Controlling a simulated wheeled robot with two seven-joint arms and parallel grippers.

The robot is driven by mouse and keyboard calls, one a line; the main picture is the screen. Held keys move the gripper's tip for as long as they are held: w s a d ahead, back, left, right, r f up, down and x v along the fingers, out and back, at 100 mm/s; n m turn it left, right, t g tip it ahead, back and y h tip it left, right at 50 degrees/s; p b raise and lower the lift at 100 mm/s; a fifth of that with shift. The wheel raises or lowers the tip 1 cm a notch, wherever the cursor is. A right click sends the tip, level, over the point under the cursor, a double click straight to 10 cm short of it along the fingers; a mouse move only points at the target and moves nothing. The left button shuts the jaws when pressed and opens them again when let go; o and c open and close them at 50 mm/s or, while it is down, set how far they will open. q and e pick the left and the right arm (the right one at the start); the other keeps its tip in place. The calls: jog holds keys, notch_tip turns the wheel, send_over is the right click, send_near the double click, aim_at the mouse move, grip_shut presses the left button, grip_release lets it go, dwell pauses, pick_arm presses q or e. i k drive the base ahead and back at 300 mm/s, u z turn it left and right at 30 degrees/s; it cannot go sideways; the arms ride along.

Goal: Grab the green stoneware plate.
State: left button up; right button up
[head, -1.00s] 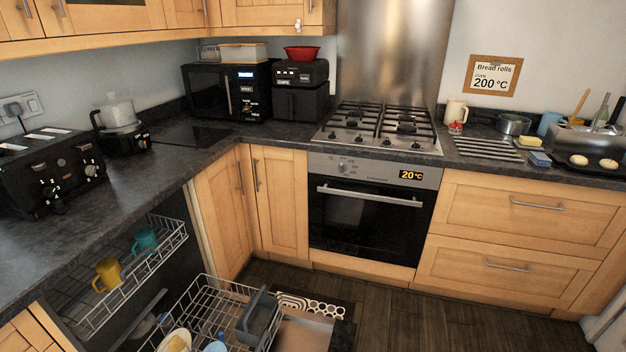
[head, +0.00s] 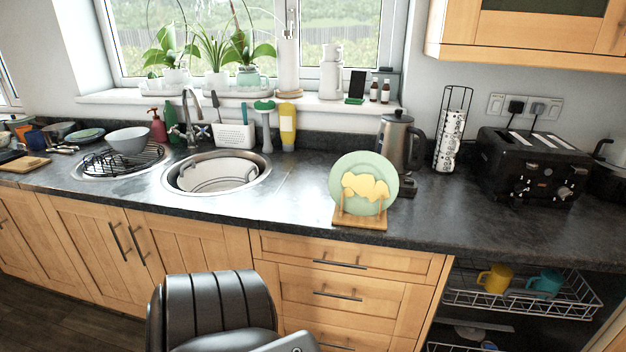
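A pale green round plate (head: 363,162) stands upright in a small wooden rack (head: 358,222) on the dark worktop, right of the sink. Yellow shapes cover its middle; I cannot tell if they are a pattern or something on or before it. A second, flatter green dish (head: 86,134) lies at the far left of the worktop, beyond the drainer. I cannot tell from its look which one is stoneware. Neither of my grippers is in view.
A kettle (head: 398,140) stands close behind the plate to the right, and a black toaster (head: 530,165) is further right. The round sink (head: 262,178) is to the left. The worktop around the rack is mostly clear.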

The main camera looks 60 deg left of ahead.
aim_at(363, 176)
jog(key=u, duration=3)
jog(key=i, duration=0.65)
jog(key=z, duration=2.85)
jog(key=i, duration=0.1)
jog(key=u, duration=0.3)
